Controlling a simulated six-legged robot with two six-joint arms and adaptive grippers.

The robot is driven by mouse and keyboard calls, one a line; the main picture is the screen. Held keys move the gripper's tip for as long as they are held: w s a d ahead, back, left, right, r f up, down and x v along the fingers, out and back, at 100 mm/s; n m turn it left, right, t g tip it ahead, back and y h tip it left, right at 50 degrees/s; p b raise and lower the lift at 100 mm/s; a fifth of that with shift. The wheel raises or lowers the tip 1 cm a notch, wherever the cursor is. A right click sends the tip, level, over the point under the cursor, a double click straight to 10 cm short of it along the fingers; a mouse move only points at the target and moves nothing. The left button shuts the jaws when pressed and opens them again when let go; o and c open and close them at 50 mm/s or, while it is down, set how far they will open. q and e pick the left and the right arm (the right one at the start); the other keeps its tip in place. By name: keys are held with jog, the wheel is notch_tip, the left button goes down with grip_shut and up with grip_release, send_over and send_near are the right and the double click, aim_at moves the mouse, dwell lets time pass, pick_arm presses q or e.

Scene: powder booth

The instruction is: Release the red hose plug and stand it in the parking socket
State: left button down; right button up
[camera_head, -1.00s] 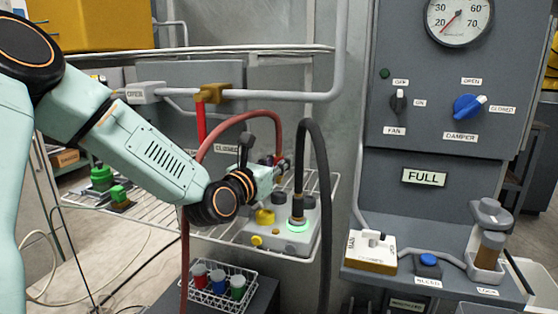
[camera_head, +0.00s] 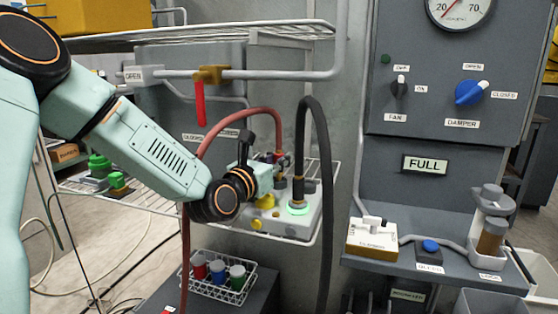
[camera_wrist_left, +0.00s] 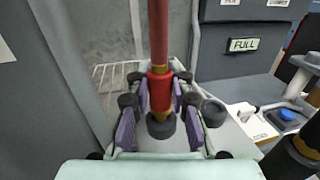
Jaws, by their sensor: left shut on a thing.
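In the head view my left gripper (camera_head: 279,169) is shut on the plug above the back of a light grey socket box (camera_head: 313,222). A second dark round fitting (camera_wrist_left: 214,113) is to the right of the plug. No label shows which one is the parking socket. My right gripper is not in view.
A black hose (camera_head: 323,130) ends in a green-lit socket (camera_head: 297,209) in front of the plug. Yellow knobs (camera_head: 265,202) are on the box's left. A wire basket (camera_head: 240,283) with coloured cups is below. A control panel (camera_head: 437,100) and shelf stand at the right.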

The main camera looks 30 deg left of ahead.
pick_arm(q)
jog(key=shift+s+d+f+b, duration=0.2)
jog(key=shift+f+b, duration=0.25)
jog(key=shift+f, duration=0.25)
dwell(0.6)
jog(key=c, duration=1.1)
grip_release()
notch_tip(320, 180, up, 11)
jog(key=shift+w+a+f, duration=0.1)
jog(key=shift+a, duration=0.05)
jog(key=shift+w+a+r, duration=0.1)
jog(key=shift+r, duration=0.25)
jog(key=shift+r, duration=0.1)
